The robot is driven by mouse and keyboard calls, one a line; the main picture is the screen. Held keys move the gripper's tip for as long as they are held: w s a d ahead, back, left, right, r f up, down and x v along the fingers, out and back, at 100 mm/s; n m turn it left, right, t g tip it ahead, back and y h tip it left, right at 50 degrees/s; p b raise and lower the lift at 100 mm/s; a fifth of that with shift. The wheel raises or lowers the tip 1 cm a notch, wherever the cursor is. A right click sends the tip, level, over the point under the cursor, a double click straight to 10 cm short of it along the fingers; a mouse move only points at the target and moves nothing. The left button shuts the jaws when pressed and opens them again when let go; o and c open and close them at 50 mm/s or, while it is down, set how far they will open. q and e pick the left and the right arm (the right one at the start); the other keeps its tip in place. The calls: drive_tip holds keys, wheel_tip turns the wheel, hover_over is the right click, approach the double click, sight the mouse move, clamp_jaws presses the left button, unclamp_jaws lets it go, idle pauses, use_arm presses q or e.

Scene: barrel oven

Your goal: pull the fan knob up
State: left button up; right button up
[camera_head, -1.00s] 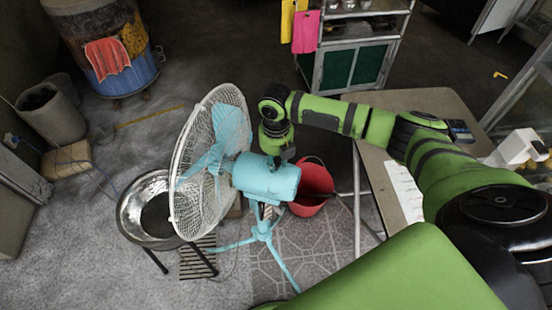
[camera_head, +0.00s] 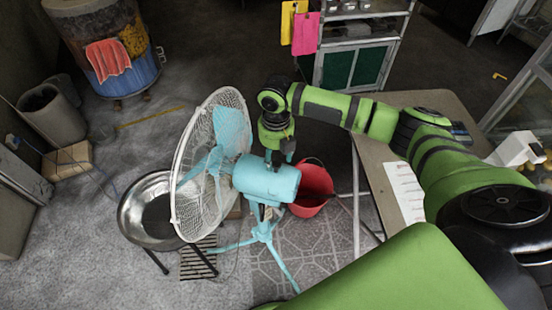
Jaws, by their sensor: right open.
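A standing fan with a light-blue motor housing (camera_head: 266,181) and a white wire cage (camera_head: 190,190) stands on blue legs, its cage facing left. I cannot make out the knob; it is too small or hidden by my gripper. My right gripper (camera_head: 279,158) points down just above the top rear of the motor housing. Its fingers are apart, one on each side of a small gap, with no held object visible. Whether the fingers touch the housing or surround the knob, I cannot tell. My left gripper is not in view.
A red bucket (camera_head: 313,190) stands behind the fan to the right. A metal bowl (camera_head: 147,213) on legs is at the left of the cage. A table (camera_head: 372,172) lies under my right arm. A painted barrel (camera_head: 105,55) stands at the back left.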

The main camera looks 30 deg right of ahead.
sight(276, 164)
wheel_tip(276, 164, up, 10)
idle(0.3)
drive_tip(key=shift+s+f, duration=0.1)
drive_tip(key=shift+f, duration=0.05)
